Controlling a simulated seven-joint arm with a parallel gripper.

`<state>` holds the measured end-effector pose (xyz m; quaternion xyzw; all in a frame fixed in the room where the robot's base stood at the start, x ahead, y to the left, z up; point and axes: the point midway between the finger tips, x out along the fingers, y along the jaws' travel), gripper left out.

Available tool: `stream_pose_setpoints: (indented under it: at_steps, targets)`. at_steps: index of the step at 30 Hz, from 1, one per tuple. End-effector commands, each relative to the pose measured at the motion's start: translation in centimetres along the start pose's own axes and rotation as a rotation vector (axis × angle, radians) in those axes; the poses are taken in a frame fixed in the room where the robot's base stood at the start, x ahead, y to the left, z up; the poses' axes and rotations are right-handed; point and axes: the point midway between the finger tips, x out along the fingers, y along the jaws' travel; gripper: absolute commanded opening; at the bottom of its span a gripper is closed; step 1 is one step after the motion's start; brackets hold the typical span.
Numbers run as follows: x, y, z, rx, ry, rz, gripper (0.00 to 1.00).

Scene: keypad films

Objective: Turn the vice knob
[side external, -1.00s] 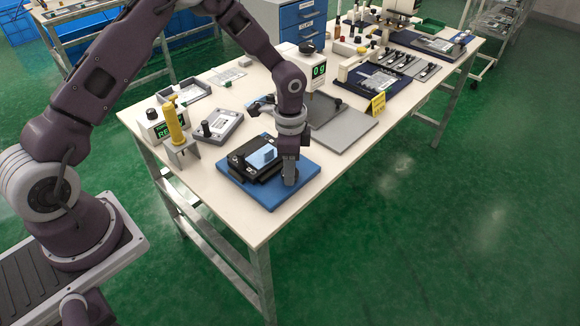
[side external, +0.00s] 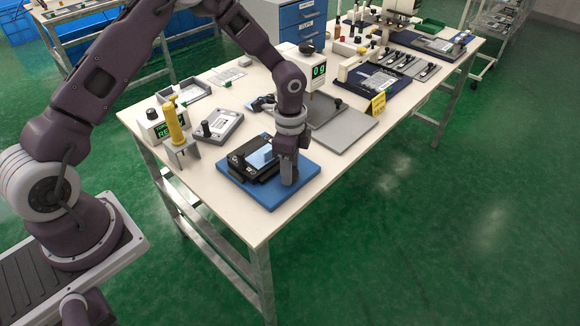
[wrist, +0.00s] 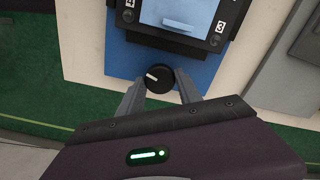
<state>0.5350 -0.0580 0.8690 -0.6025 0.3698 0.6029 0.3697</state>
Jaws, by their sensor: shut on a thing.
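The vice knob (wrist: 159,77) is a round black knob with a white pointer mark, on the blue base plate (wrist: 188,80) in front of the black vice. In the wrist view its pointer is tilted toward the upper left. My gripper (wrist: 160,88) is shut on the knob, one grey finger on each side. The black vice (wrist: 118,32) holds a pale blue-grey piece (wrist: 178,12). In the side view my gripper (side external: 288,180) points down at the right part of the blue base plate (side external: 268,203). The knob is hidden there by my gripper.
On the white table (side external: 222,205), a grey plate (side external: 347,130) lies right of the blue base. A grey fixture with a black knob (side external: 218,126) and a yellow-handled clamp (side external: 177,128) stand to the left. The near table edge is close to the blue base.

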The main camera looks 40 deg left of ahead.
Motion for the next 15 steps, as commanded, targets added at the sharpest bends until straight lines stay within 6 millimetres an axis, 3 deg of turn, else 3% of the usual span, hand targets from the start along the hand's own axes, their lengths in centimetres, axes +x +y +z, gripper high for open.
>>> stream_pose_setpoints:
  at_steps: [1,4,12,15]
  targets:
    - [-0.1,-0.1,-0.1,0.0,0.002,-0.003,0.45]
    - [-0.1,-0.1,-0.1,-0.001,0.001,-0.002,0.63]
    - [-0.1,0.0,0.0,-0.001,0.001,-0.001,0.63]
    - [-1.0,-0.1,-0.1,-0.002,0.002,-0.003,0.63]
